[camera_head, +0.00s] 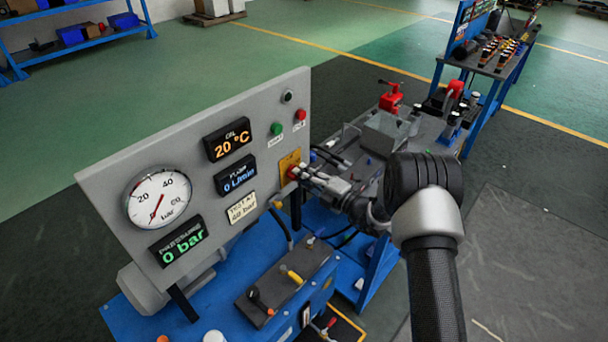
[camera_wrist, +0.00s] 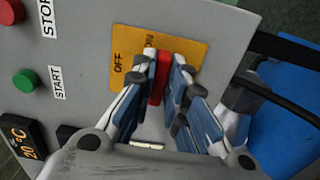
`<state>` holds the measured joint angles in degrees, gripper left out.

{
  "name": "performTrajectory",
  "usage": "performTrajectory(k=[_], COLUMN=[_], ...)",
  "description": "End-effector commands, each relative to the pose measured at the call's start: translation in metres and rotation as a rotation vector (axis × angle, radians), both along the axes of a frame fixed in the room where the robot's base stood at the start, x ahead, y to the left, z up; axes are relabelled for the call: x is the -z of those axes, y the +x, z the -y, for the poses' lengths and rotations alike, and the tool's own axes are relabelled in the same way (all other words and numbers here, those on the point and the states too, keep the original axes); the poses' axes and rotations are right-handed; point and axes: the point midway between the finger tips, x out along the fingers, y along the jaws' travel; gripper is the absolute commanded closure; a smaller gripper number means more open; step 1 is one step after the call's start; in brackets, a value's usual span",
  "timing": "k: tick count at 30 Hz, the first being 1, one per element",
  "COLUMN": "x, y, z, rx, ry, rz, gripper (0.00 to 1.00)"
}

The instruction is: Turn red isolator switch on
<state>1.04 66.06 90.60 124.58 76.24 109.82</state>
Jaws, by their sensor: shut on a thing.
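The red isolator switch (camera_wrist: 159,76) sits on a yellow plate (camera_wrist: 128,48) marked OFF and ON on the grey panel. In the wrist view its red handle lies between the two fingers of my gripper (camera_wrist: 162,72), which is shut on it. The handle runs roughly toward the ON label, though the fingers hide part of it and of the plate. In the head view my gripper (camera_head: 298,172) reaches the yellow plate (camera_head: 289,162) from the right, at the panel's right edge, and covers most of the switch.
The grey panel (camera_head: 110,192) carries a pressure gauge (camera_head: 157,198) at 0 bar, displays reading 20 °C, 0 L/min and 0 bar, a green START button (camera_head: 277,129) and a red STOP button (camera_head: 300,115). Levers and a workbench lie below and behind my arm.

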Motion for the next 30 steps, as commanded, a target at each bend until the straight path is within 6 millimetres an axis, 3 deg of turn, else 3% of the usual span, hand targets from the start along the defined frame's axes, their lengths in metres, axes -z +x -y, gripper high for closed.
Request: performTrajectory(k=[9,10,19,30], x=[-0.0001,-0.0001,-0.0001,0.0002], y=[0.0,0.0,0.0,-0.0024], z=[0.0,0.0,0.0,0.0039], rx=[0.0,0.0,0.0,0.001], ry=[0.003,0.003,0.001,0.0], rz=[-0.003,-0.003,-0.002,-0.002], gripper=[1.0,0.86,0.67,0.67])
